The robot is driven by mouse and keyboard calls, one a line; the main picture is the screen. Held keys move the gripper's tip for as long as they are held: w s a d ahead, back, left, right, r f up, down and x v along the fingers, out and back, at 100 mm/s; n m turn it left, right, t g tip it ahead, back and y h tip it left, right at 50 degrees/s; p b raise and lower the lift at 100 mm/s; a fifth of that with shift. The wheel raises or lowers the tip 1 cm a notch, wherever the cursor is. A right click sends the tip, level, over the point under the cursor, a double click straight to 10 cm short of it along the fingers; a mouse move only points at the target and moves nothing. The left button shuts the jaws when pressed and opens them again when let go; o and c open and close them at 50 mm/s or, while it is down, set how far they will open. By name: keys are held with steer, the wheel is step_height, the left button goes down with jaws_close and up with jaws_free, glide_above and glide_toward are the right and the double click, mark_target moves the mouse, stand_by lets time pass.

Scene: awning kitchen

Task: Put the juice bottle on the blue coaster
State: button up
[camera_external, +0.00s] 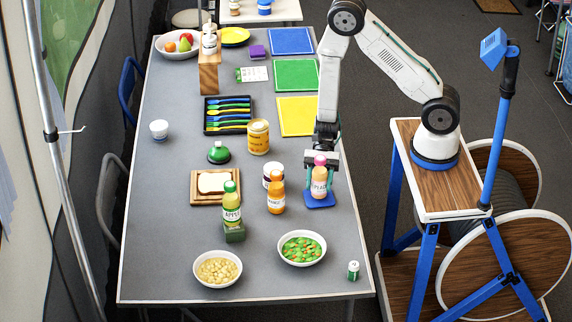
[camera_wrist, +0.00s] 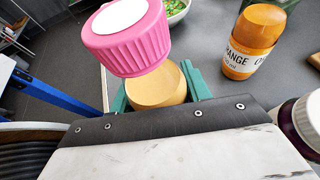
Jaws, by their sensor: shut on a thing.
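A pink-capped bottle with a peach-coloured body (camera_external: 320,181) is upright at the right side of the table in the external view. My gripper (camera_external: 319,170) comes down from above and is shut on it, with a green finger on each side. In the wrist view, the bottle's pink cap (camera_wrist: 122,40) and body (camera_wrist: 157,88) show between the fingers. The blue coaster (camera_external: 320,203) lies directly under the bottle. The bottle's base is at the coaster, but I cannot tell whether it rests on it or hangs just above.
A bowl of green and orange pieces (camera_external: 302,248) is in front. A yellow can (camera_external: 258,138) stands behind.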

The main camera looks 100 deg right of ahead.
steer(key=shift+f, duration=0.35)
steer(key=shift+f, duration=0.1)
steer(key=o, duration=1.2)
steer(key=shift+c, duration=0.2)
